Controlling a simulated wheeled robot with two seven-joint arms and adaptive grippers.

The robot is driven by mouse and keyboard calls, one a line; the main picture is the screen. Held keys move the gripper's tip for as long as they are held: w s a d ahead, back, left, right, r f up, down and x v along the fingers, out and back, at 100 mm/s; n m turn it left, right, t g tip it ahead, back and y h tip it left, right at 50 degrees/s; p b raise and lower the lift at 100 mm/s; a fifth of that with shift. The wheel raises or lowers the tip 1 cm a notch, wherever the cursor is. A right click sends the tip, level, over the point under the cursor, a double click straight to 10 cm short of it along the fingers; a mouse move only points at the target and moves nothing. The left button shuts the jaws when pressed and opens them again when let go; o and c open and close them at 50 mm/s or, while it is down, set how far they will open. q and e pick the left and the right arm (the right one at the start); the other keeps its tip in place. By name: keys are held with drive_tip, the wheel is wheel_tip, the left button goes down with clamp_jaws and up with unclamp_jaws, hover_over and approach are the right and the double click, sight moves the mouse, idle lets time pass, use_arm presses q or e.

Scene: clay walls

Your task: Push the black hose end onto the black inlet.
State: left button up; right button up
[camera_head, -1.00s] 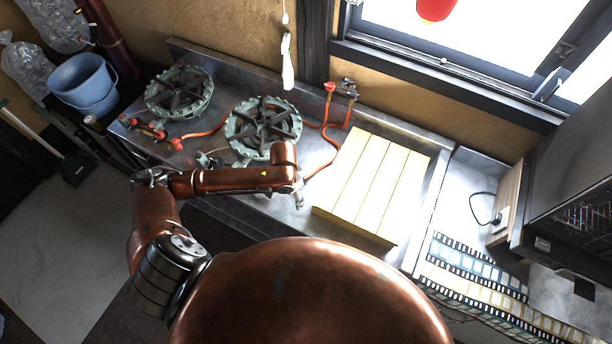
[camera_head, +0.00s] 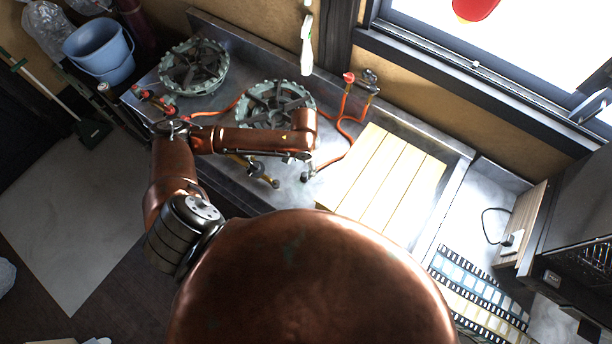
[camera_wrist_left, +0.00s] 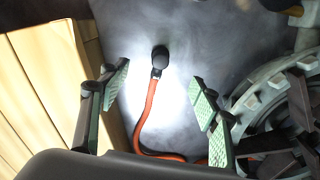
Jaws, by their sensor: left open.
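The black hose end (camera_wrist_left: 160,58) caps an orange hose (camera_wrist_left: 148,105) lying on the metal counter. It also shows in the head view (camera_head: 308,175), just below my left arm's end. My left gripper (camera_wrist_left: 158,75) is open, with one finger on each side of the hose end and a gap on both sides; it holds nothing. In the head view a brass pipe with a dark tip, which looks like the black inlet (camera_head: 274,183), sticks out from under my forearm. Part of it shows at the wrist view's top right edge (camera_wrist_left: 295,11). My right gripper is not in view.
A slatted wooden board (camera_head: 385,185) lies right of the hose end, close to my left gripper. Green-grey burners (camera_head: 194,68) stand to the left. A red-handled gas valve (camera_head: 350,77) is at the back wall. A bare counter strip lies between hose end and pipe.

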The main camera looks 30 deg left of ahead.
sight(304, 174)
use_arm(q)
wheel_tip(304, 174, down, 3)
drive_tip(key=b, duration=0.2)
drive_tip(key=shift+r+b, duration=0.2)
drive_tip(key=shift+b, duration=0.15)
wheel_tip(304, 174, down, 3)
drive_tip(key=b, duration=0.3)
drive_tip(key=shift+a+r, duration=0.1)
drive_tip(key=shift+s+f, duration=0.15)
drive_tip(key=shift+f, duration=1.55)
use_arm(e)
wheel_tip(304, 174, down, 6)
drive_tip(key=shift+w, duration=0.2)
use_arm(q)
drive_tip(key=shift+r, duration=0.1)
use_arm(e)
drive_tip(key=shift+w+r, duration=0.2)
use_arm(q)
drive_tip(key=shift+p, duration=0.5)
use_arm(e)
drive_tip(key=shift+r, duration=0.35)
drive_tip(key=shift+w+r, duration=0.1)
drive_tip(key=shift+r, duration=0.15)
use_arm(q)
drive_tip(key=shift+p, duration=0.75)
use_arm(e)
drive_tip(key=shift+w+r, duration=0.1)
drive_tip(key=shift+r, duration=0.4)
